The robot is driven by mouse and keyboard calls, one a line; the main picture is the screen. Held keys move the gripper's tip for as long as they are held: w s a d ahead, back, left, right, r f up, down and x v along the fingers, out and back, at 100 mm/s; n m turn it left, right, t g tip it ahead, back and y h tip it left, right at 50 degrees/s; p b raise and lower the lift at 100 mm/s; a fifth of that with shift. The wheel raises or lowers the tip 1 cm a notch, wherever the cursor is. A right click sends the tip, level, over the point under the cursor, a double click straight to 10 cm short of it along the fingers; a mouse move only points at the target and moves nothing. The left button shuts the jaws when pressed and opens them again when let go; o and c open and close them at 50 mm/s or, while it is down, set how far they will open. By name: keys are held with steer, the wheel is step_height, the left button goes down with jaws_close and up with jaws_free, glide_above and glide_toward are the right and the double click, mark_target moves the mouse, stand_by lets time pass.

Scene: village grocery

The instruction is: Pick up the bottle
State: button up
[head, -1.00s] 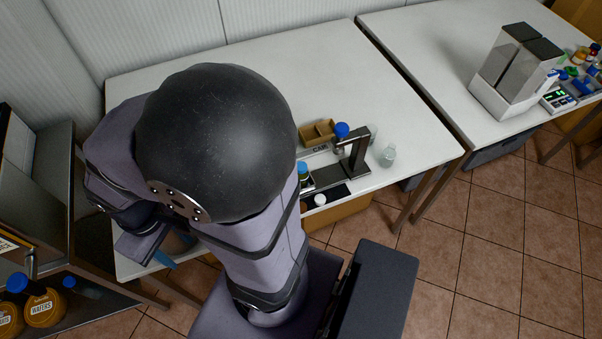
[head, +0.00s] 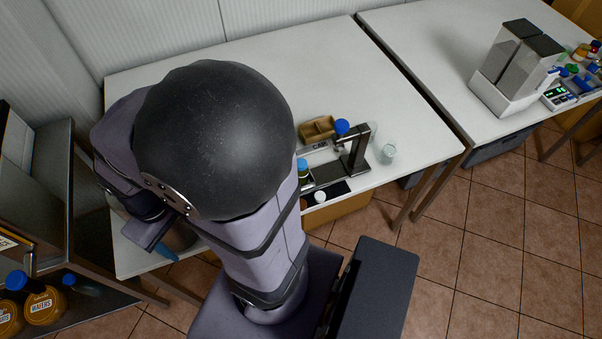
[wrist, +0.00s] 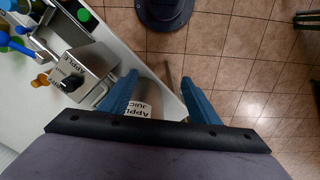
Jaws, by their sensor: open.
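In the wrist view, a bottle with a white "APPLE JUICE" label (wrist: 139,108) is between the two blue fingers of my gripper (wrist: 159,80), nearer the left finger. Its lower part is hidden behind the gripper's black bar. The fingers are wide apart, and a gap shows between the bottle and the right finger. In the head view, my gripper is low on the left at the table's front edge, with one blue finger (head: 165,251) showing. My arm hides most of that area, so I cannot make out the bottle clearly there.
A metal box-like device (wrist: 84,76) stands left of the fingers on the white table (head: 300,62). A shelf with jars (head: 42,304) is at left.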

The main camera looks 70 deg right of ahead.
steer(key=s+d+f+m+b, duration=0.1)
steer(key=s+d+f+m, duration=0.1)
steer(key=d+m, duration=0.15)
steer(key=s+d+f+m+g+y+b, duration=0.1)
steer(key=s+d+f+m, duration=0.15)
steer(key=d, duration=0.25)
steer(key=s+d+f+m+b, duration=0.1)
steer(key=s+d+m, duration=0.15)
steer(key=d, duration=0.25)
steer(key=m+t+h+b, duration=0.2)
glide_above(301, 163)
steer(key=a, duration=0.1)
steer(key=shift+s+a+f, duration=0.1)
steer(key=shift+s+f, duration=0.3)
steer(key=shift+s, duration=0.05)
steer(key=shift+n, duration=1.25)
steer(key=shift+f, duration=0.1)
steer(key=shift+w+d+f+p, duration=0.2)
steer(key=shift+f+p, duration=0.3)
steer(key=shift+f, duration=0.65)
steer(key=shift+w+d+f+p, duration=0.2)
steer(key=shift+f+p, duration=0.25)
steer(key=shift+f, duration=0.75)
steer(key=shift+w+d+f+p, duration=0.1)
steer(key=shift+d+f+p, duration=0.3)
steer(key=shift+f, duration=0.75)
steer(key=shift+a, duration=0.1)
steer(key=shift+c, duration=0.5)
